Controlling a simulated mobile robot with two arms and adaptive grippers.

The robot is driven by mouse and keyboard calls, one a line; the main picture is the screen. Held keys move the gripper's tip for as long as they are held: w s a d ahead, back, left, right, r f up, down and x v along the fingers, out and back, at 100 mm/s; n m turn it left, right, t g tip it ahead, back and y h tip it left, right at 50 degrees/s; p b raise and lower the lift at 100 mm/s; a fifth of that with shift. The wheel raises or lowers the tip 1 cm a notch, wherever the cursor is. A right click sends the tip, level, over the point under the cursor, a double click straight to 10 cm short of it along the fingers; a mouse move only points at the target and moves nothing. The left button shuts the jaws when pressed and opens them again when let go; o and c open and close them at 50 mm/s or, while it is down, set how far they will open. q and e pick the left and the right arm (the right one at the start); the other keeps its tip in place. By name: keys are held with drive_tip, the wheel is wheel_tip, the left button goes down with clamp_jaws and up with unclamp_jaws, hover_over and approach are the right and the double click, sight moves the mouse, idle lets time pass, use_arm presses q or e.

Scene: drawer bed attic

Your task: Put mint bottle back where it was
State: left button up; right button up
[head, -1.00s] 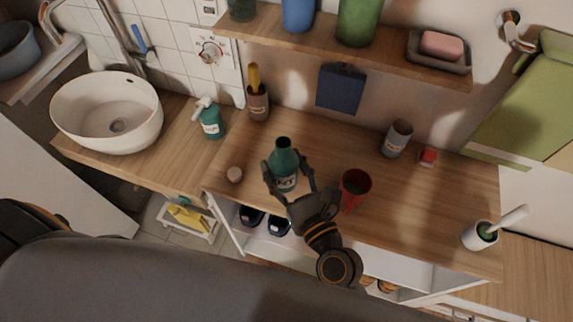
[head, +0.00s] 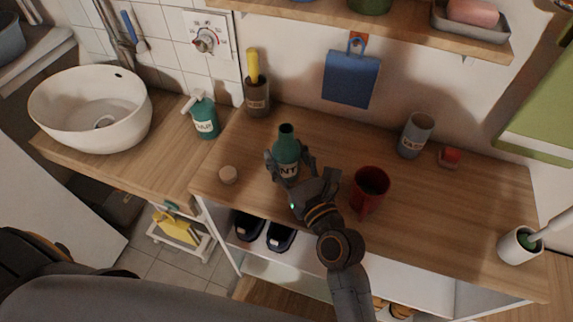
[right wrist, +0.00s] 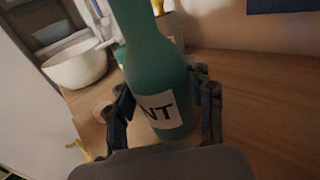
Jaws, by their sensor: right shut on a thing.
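The mint bottle (head: 288,150) is dark teal with a white label ending in "NT". It stands upright over the wooden counter (head: 320,140), left of the middle. I cannot tell whether its base touches the wood. My right gripper (head: 288,168) is shut on it, with a finger on each side. In the right wrist view the bottle (right wrist: 152,70) fills the middle between the two fingers (right wrist: 162,108), slightly tilted in the picture. A small round pinkish-brown lid (head: 228,174) lies on the counter to the left of the bottle. My left gripper is not in view.
A red cup (head: 369,190) stands close right of my gripper. A grey cup (head: 415,135) and a small red object (head: 450,156) stand farther right. A brush holder (head: 257,95) and soap dispenser (head: 203,115) are behind left. A shelf (head: 400,32) overhangs the back.

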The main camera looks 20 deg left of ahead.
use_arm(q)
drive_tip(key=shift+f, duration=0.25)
use_arm(e)
drive_tip(key=shift+f, duration=0.1)
drive_tip(key=shift+f, duration=0.2)
drive_tip(key=o, duration=1.2)
drive_tip(key=shift+r, duration=0.1)
drive_tip(key=v, duration=1.2)
drive_tip(key=shift+d+r, duration=0.1)
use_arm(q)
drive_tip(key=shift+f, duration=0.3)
